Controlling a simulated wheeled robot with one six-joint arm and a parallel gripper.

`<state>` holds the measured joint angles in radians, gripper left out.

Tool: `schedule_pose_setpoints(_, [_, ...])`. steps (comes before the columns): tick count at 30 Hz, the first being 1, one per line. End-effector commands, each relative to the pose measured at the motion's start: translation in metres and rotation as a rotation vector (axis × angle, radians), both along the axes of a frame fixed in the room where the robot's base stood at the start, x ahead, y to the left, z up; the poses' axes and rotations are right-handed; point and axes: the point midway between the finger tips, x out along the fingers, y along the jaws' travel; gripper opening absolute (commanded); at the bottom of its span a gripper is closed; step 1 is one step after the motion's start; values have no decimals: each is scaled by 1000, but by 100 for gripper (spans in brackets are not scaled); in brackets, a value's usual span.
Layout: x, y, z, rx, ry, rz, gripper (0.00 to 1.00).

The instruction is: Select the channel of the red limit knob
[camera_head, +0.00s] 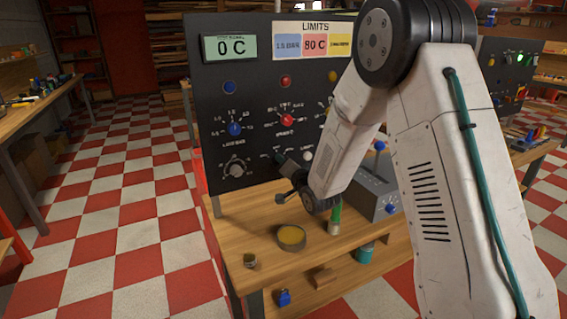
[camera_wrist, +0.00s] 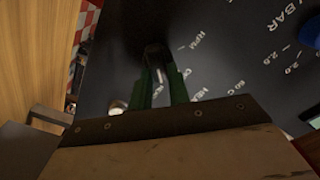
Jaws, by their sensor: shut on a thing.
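The red limit knob (camera_head: 287,120) sits on the black control panel (camera_head: 258,90) with a dial scale around it. It lies under the red "90 C" box (camera_head: 314,44) of the LIMITS plate. My gripper (camera_head: 282,160) is at the panel, below the red knob and right of a grey knob. In the wrist view my gripper (camera_wrist: 158,85) is shut on a black knob (camera_wrist: 154,52) on the panel face. Printed marks beside it include "RPM" and "C". The knob's pointer is hidden or too dark to read. My arm covers the panel's right part.
A display (camera_head: 231,47) reads "0 C". A blue knob (camera_head: 235,129), the grey knob (camera_head: 235,170) and a red button (camera_head: 286,81) are nearby. A round tin (camera_head: 291,238) and a grey box (camera_head: 372,190) stand on the wooden bench (camera_head: 235,222).

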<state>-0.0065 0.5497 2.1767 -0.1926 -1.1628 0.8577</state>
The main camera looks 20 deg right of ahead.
Motion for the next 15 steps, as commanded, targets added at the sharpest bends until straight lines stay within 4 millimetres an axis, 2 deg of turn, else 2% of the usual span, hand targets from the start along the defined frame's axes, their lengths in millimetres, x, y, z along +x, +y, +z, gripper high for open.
schedule_pose_setpoints(7, [0, -2, -2, 160, 30, -1, 0])
schedule_pose_setpoints(15, [0, -3, -3, 254, 46, -2, 0])
